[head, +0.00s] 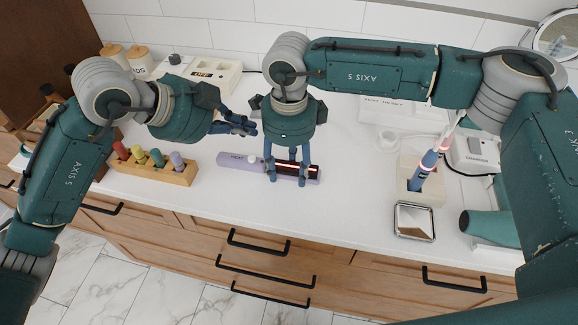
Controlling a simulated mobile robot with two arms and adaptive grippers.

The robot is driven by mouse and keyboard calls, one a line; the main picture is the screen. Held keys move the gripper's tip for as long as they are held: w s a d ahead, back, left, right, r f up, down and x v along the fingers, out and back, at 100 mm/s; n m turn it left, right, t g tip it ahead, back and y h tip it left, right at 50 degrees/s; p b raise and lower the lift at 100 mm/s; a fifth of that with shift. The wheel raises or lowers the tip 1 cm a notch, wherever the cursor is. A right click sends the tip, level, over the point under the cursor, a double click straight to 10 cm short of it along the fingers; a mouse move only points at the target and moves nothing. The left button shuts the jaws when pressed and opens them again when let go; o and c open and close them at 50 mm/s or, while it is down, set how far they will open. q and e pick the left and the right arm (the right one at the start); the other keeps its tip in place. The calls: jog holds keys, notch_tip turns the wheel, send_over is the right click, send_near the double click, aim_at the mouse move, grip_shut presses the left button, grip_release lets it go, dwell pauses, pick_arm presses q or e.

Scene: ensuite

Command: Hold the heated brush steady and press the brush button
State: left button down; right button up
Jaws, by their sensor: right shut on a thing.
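The heated brush (232,159) lies across the white counter. It has a lavender handle at the left and a dark barrel section with a glowing red strip at the right. A pale round button (252,159) sits on the handle. My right gripper (288,180) reaches down from above and is shut on the brush around the dark section, which its fingers partly cover. My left gripper (251,129) is just above and behind the button, apart from it, with its fingers pointing right. Its fingers overlap in this view, so their opening is unclear.
A wooden rack (150,172) with several coloured pegs stands left of the brush. A white box marked OFF (205,75) is behind. At right are a holder with toothbrushes (421,178), a square mirrored dish (414,221) and a teal dryer (488,227). Counter in front of the brush is clear.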

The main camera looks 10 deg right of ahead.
jog(key=o, duration=1.5)
jog(key=shift+c, duration=0.2)
